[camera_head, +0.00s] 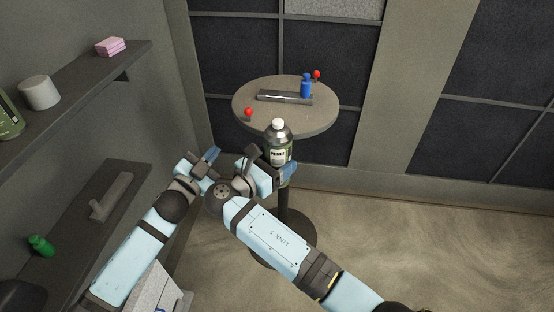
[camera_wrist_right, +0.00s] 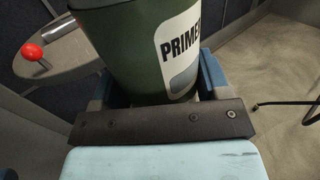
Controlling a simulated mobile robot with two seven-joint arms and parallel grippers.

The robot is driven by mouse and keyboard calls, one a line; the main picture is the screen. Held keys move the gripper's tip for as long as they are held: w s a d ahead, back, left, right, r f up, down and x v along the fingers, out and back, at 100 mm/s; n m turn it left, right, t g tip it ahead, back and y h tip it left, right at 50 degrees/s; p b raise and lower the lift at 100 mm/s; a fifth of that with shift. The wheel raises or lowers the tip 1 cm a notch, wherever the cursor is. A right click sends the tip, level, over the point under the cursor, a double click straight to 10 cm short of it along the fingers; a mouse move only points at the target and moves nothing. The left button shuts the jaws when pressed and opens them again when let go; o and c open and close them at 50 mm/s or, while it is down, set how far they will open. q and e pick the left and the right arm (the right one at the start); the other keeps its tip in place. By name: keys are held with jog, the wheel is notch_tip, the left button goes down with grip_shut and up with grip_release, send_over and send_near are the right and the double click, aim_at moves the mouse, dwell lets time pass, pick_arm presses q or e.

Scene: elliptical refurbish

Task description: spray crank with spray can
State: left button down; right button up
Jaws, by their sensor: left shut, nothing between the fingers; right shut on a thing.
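In the right wrist view, the can (camera_wrist_right: 138,55) sits between the blue fingers of my right gripper (camera_wrist_right: 155,88). The crank seems to be the grey bar (camera_head: 285,97) lying on the table, with red balls near it; its exact parts are too small to tell. One red ball (camera_wrist_right: 32,52) shows in the right wrist view. My left gripper (camera_head: 210,156) is shut and empty, left of the can.
The round table (camera_head: 322,117) also bears a blue object (camera_head: 306,86). Wall shelves at left hold a white cylinder (camera_head: 40,92), pink blocks (camera_head: 110,46), a grey part (camera_head: 111,196) and a green bottle (camera_head: 41,245).

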pick_arm(q)
jog(key=w+d+r+m+g+h, duration=0.1)
jog(key=w+d+r+m+h, duration=0.2)
jog(key=w+r+m, duration=0.15)
jog(key=w+d+r+m+g+h, duration=0.1)
jog(key=w+d+r+m+h, duration=0.25)
jog(key=r, duration=0.25)
jog(key=s+d+r+m+g+h, duration=0.5)
jog(key=d+r+m+g, duration=0.2)
jog(key=d+m, duration=0.1)
jog(key=s+d+r+m+g, duration=0.5)
jog(key=s+d+m+g, duration=0.5)
jog(key=s+g, duration=0.25)
jog(key=s+d+m+g+y, duration=0.2)
jog(key=s+m+g+y, duration=0.25)
jog(key=s, duration=0.25)
jog(key=s+d+m+g+y, duration=0.3)
jog(key=s+m+y, duration=0.1)
jog(key=s+y, duration=0.25)
jog(key=n+t+y, duration=0.4)
jog(key=t+y, duration=0.6)
jog(key=t, duration=0.1)
send_over(278, 121)
jog(key=shift+m+h, duration=0.25)
jog(key=shift+f, duration=3)
jog(key=shift+f, duration=0.35)
